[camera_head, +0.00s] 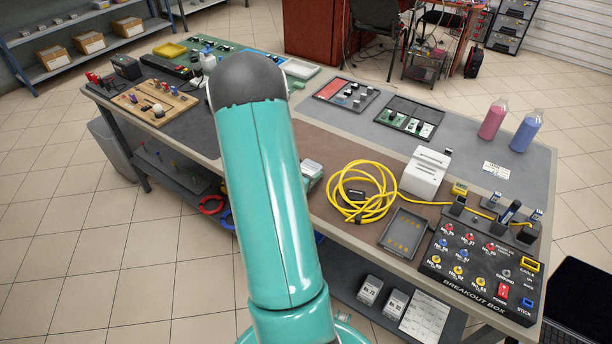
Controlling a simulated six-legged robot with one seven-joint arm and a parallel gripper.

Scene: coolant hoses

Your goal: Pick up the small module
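I cannot tell for certain which item is the small module. Several small parts lie in two shallow dark trays on the workbench: grey pieces in the left tray (318,94) and green and white pieces in the right tray (402,103). A small dark piece (356,196) lies within the yellow cable coil. My teal arm stands in front of the bench and hides part of its middle. My gripper is not visible.
The grey mat around the bottles has free room.

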